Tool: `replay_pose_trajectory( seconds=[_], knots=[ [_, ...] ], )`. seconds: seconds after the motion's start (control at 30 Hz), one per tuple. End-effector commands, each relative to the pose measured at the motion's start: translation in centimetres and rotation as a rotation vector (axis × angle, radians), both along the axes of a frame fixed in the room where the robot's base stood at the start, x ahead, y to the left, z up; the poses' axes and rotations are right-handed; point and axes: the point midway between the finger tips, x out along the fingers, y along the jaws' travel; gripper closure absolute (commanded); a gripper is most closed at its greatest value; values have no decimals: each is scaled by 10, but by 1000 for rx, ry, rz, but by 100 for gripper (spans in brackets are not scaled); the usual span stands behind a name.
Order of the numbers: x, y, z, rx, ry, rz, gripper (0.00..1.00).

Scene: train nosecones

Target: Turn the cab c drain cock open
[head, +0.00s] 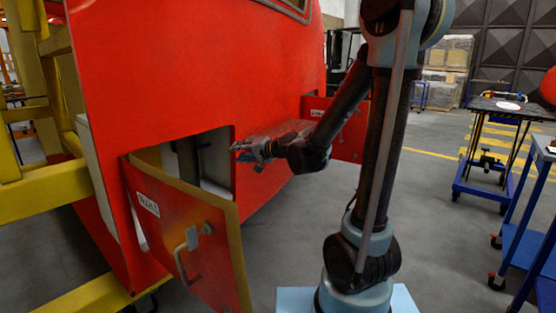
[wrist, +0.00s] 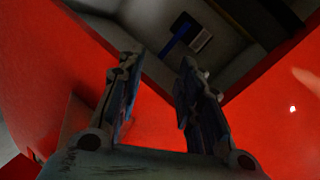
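The red cab nosecone (head: 200,70) has an open compartment (head: 215,178) low in its side. Inside, the wrist view shows a blue lever-like part (wrist: 177,39) beside a small pale label (wrist: 200,41); this may be the drain cock, but I cannot read the label. My gripper (head: 242,151) is at the right edge of the opening, pointing inward. In the wrist view my gripper (wrist: 162,65) has its two fingers apart with nothing between them. The blue part lies beyond the fingertips, apart from them.
The compartment's red door (head: 190,240) hangs open towards the front, with a handle and a white label. Another red flap (head: 345,128) stands open behind my arm. Yellow framework (head: 40,190) stands at left. A blue trolley (head: 487,165) stands at right. Grey floor between is clear.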

Motion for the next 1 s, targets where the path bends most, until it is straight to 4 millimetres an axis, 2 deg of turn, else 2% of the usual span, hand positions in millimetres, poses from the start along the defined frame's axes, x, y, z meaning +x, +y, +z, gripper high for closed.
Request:
replay_pose_trajectory(
  seconds=[0.03,0.27,0.57,1.0],
  knots=[
    [-8,-12,-1,-40,-3,5,67],
    [-44,-61,-18,-241,1,44,67],
    [-100,-134,-51,-507,57,77,67],
    [-199,-252,-107,-886,240,88,67]
  ],
)
